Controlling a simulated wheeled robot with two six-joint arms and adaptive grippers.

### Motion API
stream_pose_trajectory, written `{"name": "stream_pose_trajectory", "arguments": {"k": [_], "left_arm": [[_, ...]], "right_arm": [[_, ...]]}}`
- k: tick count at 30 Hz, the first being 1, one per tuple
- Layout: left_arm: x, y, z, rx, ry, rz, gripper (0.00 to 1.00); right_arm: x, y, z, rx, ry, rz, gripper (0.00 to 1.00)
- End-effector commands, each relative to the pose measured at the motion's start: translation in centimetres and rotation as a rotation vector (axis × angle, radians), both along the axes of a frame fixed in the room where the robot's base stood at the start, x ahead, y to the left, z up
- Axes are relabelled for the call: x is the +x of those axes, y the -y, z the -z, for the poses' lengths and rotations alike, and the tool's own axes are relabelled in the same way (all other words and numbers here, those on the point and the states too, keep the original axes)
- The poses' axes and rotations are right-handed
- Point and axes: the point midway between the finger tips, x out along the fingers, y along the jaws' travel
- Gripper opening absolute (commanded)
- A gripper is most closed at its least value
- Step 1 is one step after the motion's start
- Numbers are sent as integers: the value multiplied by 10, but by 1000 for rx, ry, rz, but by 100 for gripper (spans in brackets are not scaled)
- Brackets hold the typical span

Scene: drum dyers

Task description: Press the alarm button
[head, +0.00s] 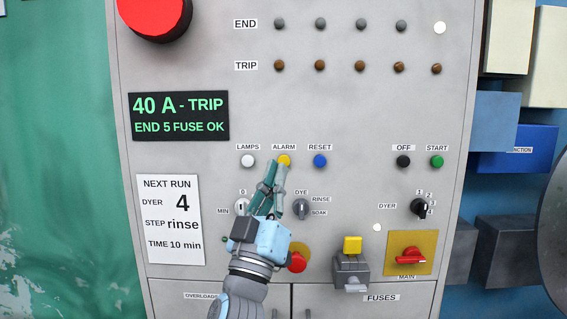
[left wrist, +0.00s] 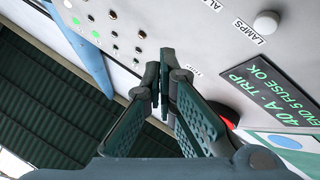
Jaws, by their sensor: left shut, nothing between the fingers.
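The yellow alarm button (head: 284,159) sits under the ALARM label on the grey panel, between the white lamps button (head: 248,161) and the blue reset button (head: 320,161). My left gripper (head: 277,168) reaches up from below, with its fingertips at the lower edge of the alarm button. Its fingers are shut with nothing between them. I cannot tell whether they touch the button. In the left wrist view the fingertips (left wrist: 161,62) meet close to the panel and the alarm button is hidden, while the white lamps button (left wrist: 266,22) shows at the upper right. My right gripper is out of view.
A dye selector knob (head: 301,208) is right of my fingers. A green start button (head: 437,161) and a black off button (head: 403,161) are farther right. A dark display (head: 179,116) reads 40 A - TRIP. A large red knob (head: 153,14) juts out at the upper left.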

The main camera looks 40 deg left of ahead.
Motion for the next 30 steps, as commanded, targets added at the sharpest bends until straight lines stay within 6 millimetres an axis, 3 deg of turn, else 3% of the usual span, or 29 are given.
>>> {"name": "stream_pose_trajectory", "arguments": {"k": [11,23,30], "left_arm": [[5,-3,2,0,-5,-3,0],[47,-36,2,-1,-6,-4,0],[67,-51,4,-1,-5,-2,0]], "right_arm": [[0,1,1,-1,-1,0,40],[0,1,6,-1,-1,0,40],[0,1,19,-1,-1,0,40]]}}
